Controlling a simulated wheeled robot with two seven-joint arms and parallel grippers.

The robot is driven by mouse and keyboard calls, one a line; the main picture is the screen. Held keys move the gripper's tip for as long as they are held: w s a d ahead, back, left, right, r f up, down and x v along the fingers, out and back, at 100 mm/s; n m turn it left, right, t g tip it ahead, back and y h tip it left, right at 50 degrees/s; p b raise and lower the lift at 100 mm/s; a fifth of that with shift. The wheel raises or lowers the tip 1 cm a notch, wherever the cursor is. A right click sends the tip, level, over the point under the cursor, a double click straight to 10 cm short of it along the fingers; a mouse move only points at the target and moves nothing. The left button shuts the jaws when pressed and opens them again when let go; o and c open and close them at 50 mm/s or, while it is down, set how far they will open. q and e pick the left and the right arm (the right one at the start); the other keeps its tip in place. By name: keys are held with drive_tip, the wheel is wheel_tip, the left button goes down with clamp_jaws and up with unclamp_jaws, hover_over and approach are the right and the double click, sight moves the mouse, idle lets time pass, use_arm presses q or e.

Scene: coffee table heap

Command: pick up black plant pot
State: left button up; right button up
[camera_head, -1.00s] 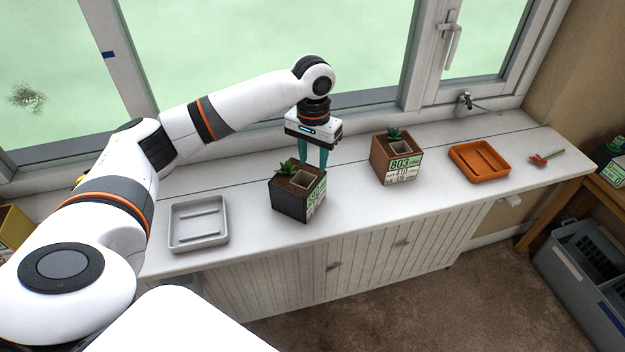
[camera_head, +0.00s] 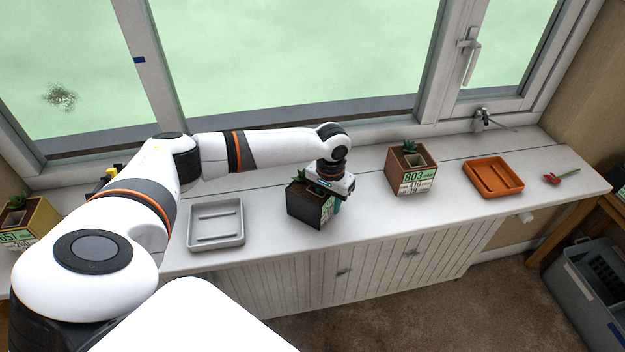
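The black plant pot (camera_head: 301,208) sits on the white sill counter, right of the grey tray. It has a small green plant at its top left and a green-and-white label on its right side, and it looks slightly tilted. My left gripper (camera_head: 333,202) is down over the pot's right part, with its body covering much of the top. A teal finger shows by the labelled side. The other finger is hidden, so I cannot tell whether the fingers grip the pot. My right gripper is out of view.
A grey tray (camera_head: 216,241) lies left of the pot. A brown pot (camera_head: 399,179) with a plant, an orange tray (camera_head: 494,190) and a red flower (camera_head: 552,179) are to the right. A yellow pot (camera_head: 40,218) is at far left. The window stands behind the counter.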

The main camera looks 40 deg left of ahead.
use_arm(q)
drive_tip(key=shift+w+f, duration=0.15)
drive_tip(key=shift+f, duration=0.1)
clamp_jaws()
drive_tip(key=shift+r, duration=0.15)
